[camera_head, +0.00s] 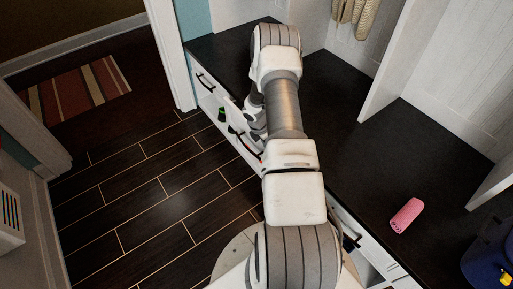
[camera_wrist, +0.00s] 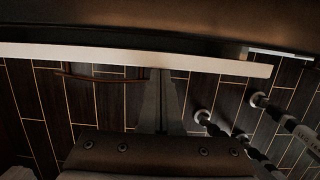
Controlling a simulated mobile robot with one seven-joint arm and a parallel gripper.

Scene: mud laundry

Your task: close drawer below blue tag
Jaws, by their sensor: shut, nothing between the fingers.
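In the wrist view a drawer's pale front (camera_wrist: 110,56) runs across the picture, seen from above. Its curved handle (camera_wrist: 100,76) is on the near side, left of my fingers. My gripper (camera_wrist: 160,72) is shut and empty, its tips at or very near the front, right of the handle; contact is unclear. In the head view my arm hides the gripper. A dark handle (camera_head: 245,146) shows low on the white cabinet, left of my arm. I cannot make out a blue tag in either view.
A black bench top (camera_head: 345,110) runs above the cabinet. Another drawer handle (camera_head: 206,82) is at the far left. The dark tiled floor (camera_head: 150,190) is clear at left.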

